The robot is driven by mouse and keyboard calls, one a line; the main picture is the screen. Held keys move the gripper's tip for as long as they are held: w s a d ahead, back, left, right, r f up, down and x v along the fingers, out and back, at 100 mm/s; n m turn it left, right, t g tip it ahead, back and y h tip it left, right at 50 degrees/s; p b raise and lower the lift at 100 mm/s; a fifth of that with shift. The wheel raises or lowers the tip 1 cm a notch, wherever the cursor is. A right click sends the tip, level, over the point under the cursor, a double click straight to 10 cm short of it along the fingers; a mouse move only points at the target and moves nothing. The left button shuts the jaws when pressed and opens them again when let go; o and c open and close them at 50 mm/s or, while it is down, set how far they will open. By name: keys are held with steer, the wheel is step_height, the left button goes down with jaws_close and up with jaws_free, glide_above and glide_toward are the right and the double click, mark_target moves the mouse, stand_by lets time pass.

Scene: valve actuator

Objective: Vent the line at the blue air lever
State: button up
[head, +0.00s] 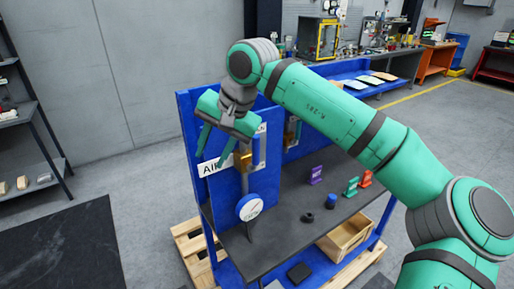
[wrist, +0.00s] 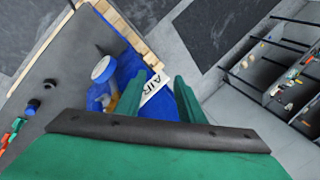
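The blue air lever (head: 256,150) stands upright beside a brass valve body (head: 243,161) on the blue panel, right of the AIR sign (head: 211,167). My gripper (head: 209,161) is in front of the panel, left of the lever, with its fingers apart and nothing between them. In the wrist view my gripper (wrist: 157,82) shows both green fingers spread, with the AIR sign (wrist: 154,88) seen behind the gap. The blue lever (wrist: 97,97) appears left of the fingers there, partly hidden and hard to separate from other blue parts. I see no contact between gripper and lever.
A round gauge (head: 250,207) stands below the valve. The dark bench top (head: 285,225) holds purple, green and red pieces, a blue cylinder (head: 331,200) and a black ring (head: 308,217). A second valve (head: 292,132) is on the panel farther right. A wooden box (head: 345,240) sits below the bench top.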

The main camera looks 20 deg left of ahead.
mark_target(256, 137)
steer(key=w+d+r+t+h, duration=0.1)
steer(key=w+d+r, duration=0.1)
steer(key=w+d+r+t+h, duration=0.1)
steer(key=d+r+h, duration=0.1)
steer(key=d, duration=0.1)
steer(key=w+d+r+t+h, duration=0.1)
steer(key=w+d+r, duration=0.1)
steer(key=d+r, duration=0.1)
steer(key=shift+w+d+n+t+h, duration=0.25)
steer(key=shift+w+n+t+h, duration=0.05)
steer(key=shift+w+f, duration=0.15)
steer(key=x, duration=1)
steer(key=shift+f, duration=0.2)
steer(key=shift+w, duration=0.1)
steer(key=shift+d, duration=0.1)
jaws_close()
